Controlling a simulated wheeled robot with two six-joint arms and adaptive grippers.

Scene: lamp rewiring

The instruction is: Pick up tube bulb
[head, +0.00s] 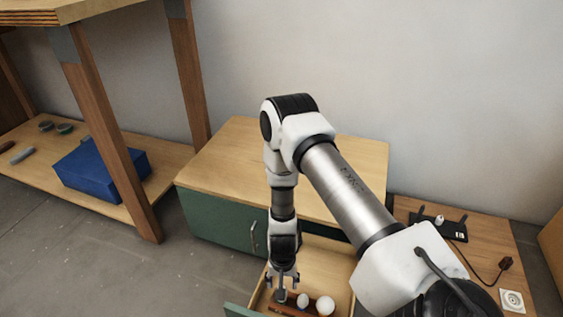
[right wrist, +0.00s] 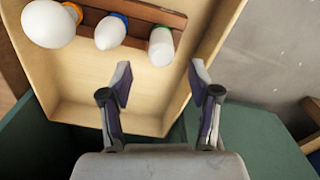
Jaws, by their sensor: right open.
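The tube bulb (right wrist: 161,47) is a narrow white bulb with a green end. It lies in a wooden rack (right wrist: 140,14) in the open drawer. In the head view the tube bulb is mostly hidden by my gripper. My right gripper (right wrist: 160,75) is open and empty, with its fingertips near the tube bulb and apart from it in the wrist picture. In the head view my right gripper (head: 282,281) points down over the drawer. My left gripper is not in view.
Beside the tube bulb are a blue-based bulb (right wrist: 110,32) and a large round bulb with an orange base (right wrist: 50,23). The drawer (head: 335,259) has raised walls. A green cabinet (head: 215,220) stands behind it.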

